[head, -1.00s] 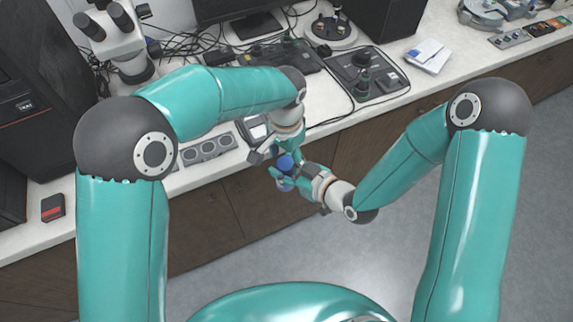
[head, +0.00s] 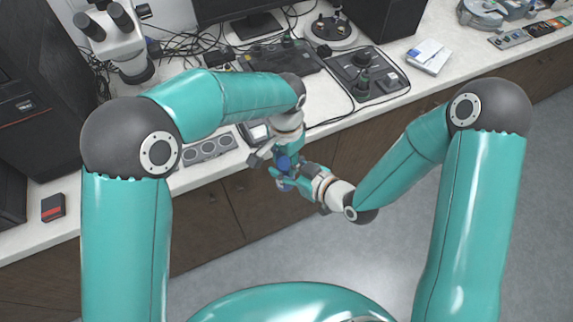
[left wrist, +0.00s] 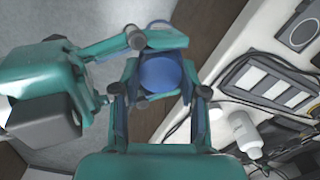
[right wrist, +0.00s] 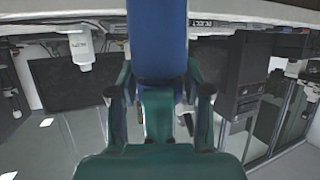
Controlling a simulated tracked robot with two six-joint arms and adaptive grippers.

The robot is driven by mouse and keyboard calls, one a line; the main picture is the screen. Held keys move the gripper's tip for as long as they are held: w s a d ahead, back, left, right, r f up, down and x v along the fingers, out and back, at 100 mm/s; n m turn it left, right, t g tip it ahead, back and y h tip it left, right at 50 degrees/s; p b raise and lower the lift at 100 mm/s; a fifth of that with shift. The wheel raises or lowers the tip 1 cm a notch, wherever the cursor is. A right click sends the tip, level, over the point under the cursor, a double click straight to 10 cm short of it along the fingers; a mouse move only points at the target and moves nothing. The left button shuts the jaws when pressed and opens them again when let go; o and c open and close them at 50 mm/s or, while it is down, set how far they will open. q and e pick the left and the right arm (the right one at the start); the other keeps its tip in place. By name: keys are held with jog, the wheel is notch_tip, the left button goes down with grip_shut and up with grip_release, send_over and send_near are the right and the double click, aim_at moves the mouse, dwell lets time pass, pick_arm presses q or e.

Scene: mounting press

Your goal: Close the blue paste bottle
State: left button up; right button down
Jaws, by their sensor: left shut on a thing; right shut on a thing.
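The blue paste bottle (head: 284,187) is held in front of the bench by my right gripper (head: 280,177), which comes in from the right. The bottle's blue side fills the space between the right fingers in the right wrist view (right wrist: 157,40). My left gripper (head: 283,160) is above it, shut on a round blue cap (head: 284,163). The cap shows as a blue disc between the left fingers in the left wrist view (left wrist: 160,73). The two grippers are very close. Fingers hide the join, so I cannot tell whether cap and bottle touch.
The white bench (head: 225,180) runs behind the grippers, with a grey panel of round dials (head: 208,147) near its edge. A microscope (head: 125,45), cables and a black control unit (head: 365,75) stand on it. The floor (head: 400,235) in front is clear.

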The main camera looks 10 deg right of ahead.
pick_arm(q)
jog(key=m, duration=0.3)
jog(key=shift+w, duration=0.1)
jog(key=o, duration=1.3)
jog(key=shift+r, duration=2.25)
